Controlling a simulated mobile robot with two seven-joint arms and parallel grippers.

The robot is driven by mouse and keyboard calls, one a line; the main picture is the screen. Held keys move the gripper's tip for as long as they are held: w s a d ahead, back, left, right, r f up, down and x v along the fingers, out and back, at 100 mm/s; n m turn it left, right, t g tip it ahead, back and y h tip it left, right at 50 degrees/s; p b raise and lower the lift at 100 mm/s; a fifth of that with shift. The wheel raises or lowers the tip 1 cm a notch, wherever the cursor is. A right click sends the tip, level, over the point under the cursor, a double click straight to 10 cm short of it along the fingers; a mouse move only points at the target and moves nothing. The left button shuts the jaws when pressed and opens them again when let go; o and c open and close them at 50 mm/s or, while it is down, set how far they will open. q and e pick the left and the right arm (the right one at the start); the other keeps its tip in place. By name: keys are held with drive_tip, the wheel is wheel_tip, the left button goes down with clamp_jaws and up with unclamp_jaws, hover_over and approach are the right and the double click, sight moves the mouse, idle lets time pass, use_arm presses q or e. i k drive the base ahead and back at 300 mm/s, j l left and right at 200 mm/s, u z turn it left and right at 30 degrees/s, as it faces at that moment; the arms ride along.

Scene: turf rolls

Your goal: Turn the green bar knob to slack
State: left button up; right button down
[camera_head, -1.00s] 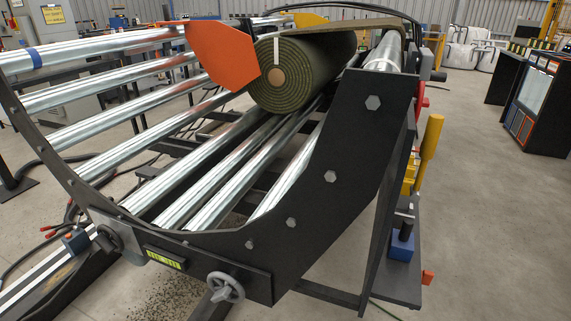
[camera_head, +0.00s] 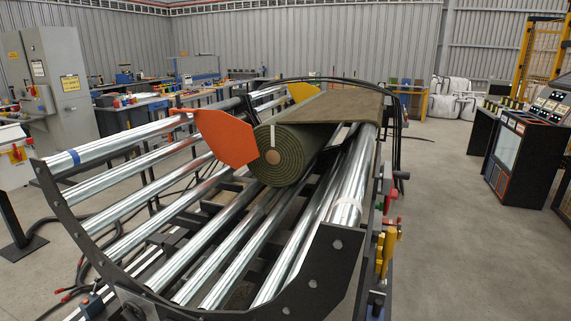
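No bar knob can be made out clearly. A small green part (camera_head: 388,204) shows on the right outer side of the roller machine, close to a red part (camera_head: 394,221) and a yellow handle (camera_head: 386,250). It is too small to tell its shape or its setting. The turf roll (camera_head: 285,155) lies on the machine's steel rollers (camera_head: 245,235), its spiral end facing me, with a white strip on it. Neither of my grippers is in view.
The machine's black curved side frame (camera_head: 325,270) stands close in front. An orange plate (camera_head: 225,137) is beside the roll. A console (camera_head: 525,150) stands at the right. Open concrete floor (camera_head: 450,230) lies between machine and console. Cables run on the floor at left.

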sight(379, 206)
drive_tip(key=l+z, duration=0.1)
drive_tip(key=l, duration=0.85)
drive_tip(key=i+l, duration=0.1)
drive_tip(key=l, duration=0.8)
drive_tip(key=i+l+u, duration=0.1)
drive_tip(key=i+l, duration=0.3)
drive_tip(key=i, duration=0.25)
drive_tip(key=i+l+u, duration=0.1)
drive_tip(key=i+l, duration=0.35)
drive_tip(key=i, duration=0.15)
drive_tip(key=i+l+u, duration=0.1)
drive_tip(key=l, duration=0.25)
drive_tip(key=i+l+u, duration=0.1)
drive_tip(key=i+l, duration=0.2)
drive_tip(key=i+l+u, duration=0.1)
drive_tip(key=l, duration=0.3)
drive_tip(key=i+l+u, duration=0.1)
drive_tip(key=i+l, duration=0.15)
drive_tip(key=i+l+u, duration=0.15)
drive_tip(key=l, duration=0.35)
